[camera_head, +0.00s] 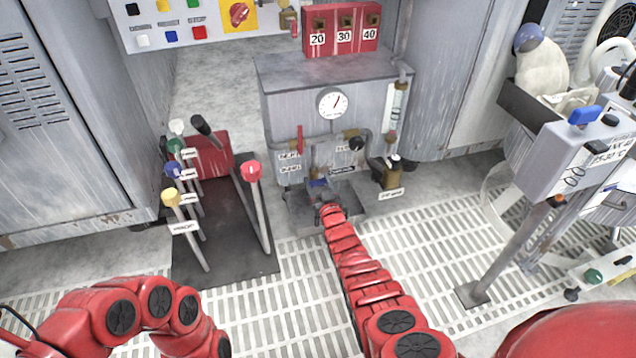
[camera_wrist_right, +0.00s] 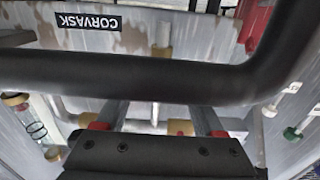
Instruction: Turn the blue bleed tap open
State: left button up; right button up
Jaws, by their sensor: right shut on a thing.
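The blue bleed tap (camera_head: 318,183) sits low on the front of the grey tank unit, below the round gauge. Only a small blue part of it shows past my right gripper (camera_head: 322,196). My right arm reaches straight forward to it, and the gripper is shut on the tap. In the right wrist view the two fingers of my right gripper (camera_wrist_right: 160,118) point at pipework with brass fittings; the tap is hidden there. My left arm is bent at the bottom left of the head view, and its gripper is out of view.
A red-handled lever (camera_head: 299,140) and a black knob (camera_head: 356,144) sit above the tap. Left is a lever stand with several coloured knobs (camera_head: 172,196). A grey control box (camera_head: 580,145) on a post stands right. Grated floor (camera_head: 420,240) is open between.

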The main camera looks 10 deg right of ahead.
jog(key=shift+c, duration=0.8)
jog(key=shift+n, duration=0.4)
jog(key=n, duration=0.5)
jog(key=shift+a+n, duration=0.1)
jog(key=shift+n, duration=0.3)
jog(key=shift+f+n, duration=0.1)
jog(key=shift+n, duration=0.2)
jog(key=o, duration=1.4)
